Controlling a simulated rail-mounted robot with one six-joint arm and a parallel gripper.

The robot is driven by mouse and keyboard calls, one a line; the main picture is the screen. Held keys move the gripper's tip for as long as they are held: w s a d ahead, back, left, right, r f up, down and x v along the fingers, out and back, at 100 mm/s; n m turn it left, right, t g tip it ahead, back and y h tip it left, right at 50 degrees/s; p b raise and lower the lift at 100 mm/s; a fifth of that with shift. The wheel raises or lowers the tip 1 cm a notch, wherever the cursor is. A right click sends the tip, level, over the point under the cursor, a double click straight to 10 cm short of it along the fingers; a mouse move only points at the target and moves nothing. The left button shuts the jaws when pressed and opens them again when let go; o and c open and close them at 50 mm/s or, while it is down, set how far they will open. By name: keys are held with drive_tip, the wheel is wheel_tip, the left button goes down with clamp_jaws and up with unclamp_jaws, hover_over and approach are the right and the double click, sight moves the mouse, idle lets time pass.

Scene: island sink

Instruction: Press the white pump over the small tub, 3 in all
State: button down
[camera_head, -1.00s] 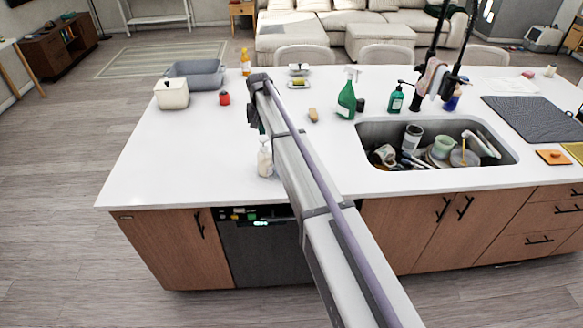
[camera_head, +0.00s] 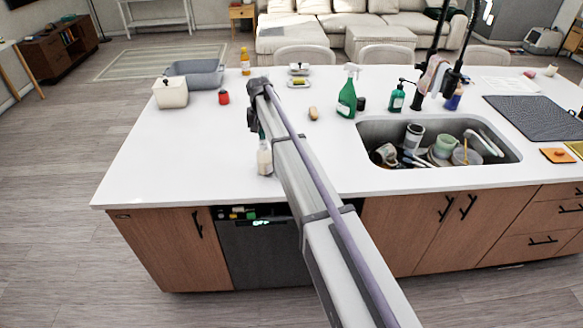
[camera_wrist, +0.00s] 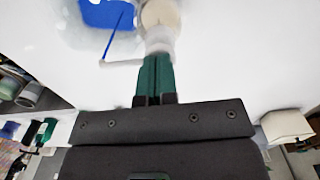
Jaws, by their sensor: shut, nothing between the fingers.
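The white pump bottle (camera_head: 265,160) stands on the white counter near its front edge, left of my arm. The wrist view shows its pale body and white pump head (camera_wrist: 160,44), with the nozzle pointing left. My gripper (camera_wrist: 157,57) is shut, its green fingertips against the top of the pump head and holding nothing. A thin blue stream runs from the nozzle tip toward a blue pool in the pale small tub (camera_wrist: 87,36), partly cut off at the frame's top. In the head view, my arm hides the tub.
The sink (camera_head: 370,132) with dishes lies to the right.

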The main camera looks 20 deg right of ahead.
drive_tip(key=shift+f, duration=0.25)
wheel_tip(320, 180, up, 4)
drive_tip(key=p, duration=0.3)
drive_tip(key=shift+p, duration=0.4)
drive_tip(key=shift+f, duration=0.1)
drive_tip(key=shift+f, duration=0.15)
